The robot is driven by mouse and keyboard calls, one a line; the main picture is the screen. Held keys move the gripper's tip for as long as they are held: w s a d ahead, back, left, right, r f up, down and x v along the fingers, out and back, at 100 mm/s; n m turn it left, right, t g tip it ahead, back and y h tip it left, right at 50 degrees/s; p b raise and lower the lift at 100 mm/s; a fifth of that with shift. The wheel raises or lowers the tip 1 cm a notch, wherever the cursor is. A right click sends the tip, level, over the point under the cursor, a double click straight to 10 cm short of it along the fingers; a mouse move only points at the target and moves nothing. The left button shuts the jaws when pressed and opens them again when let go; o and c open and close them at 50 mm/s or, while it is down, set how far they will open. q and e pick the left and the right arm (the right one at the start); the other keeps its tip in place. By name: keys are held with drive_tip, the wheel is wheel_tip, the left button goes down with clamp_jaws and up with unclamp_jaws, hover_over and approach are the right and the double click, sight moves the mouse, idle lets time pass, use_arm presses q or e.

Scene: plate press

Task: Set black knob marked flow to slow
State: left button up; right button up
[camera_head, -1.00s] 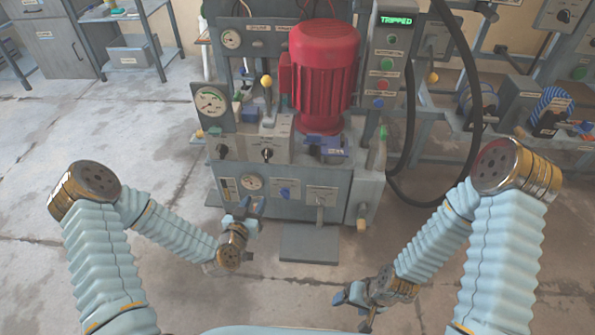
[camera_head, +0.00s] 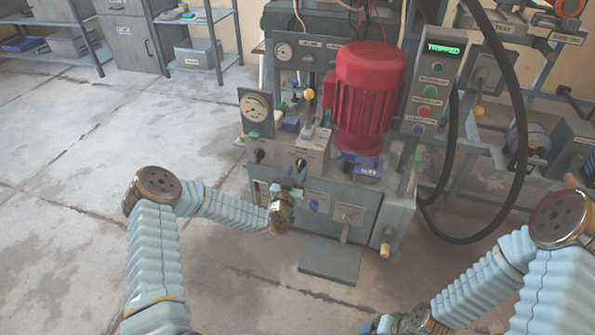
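The grey press machine stands in the middle. On its front a small box carries a black knob (camera_head: 301,163), and another black knob (camera_head: 259,155) sits on the panel to its left. The labels are too small to read, so I cannot tell which is marked flow. My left gripper (camera_head: 291,174) is in front of the machine, just below the box's black knob, with its fingers apart and nothing seen between them. I cannot tell whether it touches the knob. My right gripper (camera_head: 376,325) is low at the bottom edge, partly cut off, away from the machine.
A red motor (camera_head: 367,95) stands on the machine, with a control box (camera_head: 433,88) reading TRIPPED beside it. Black hoses (camera_head: 519,110) hang at right. The floor at left is clear.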

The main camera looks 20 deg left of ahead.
use_arm(q)
drive_tip(key=shift+w, duration=0.8)
clamp_jaws()
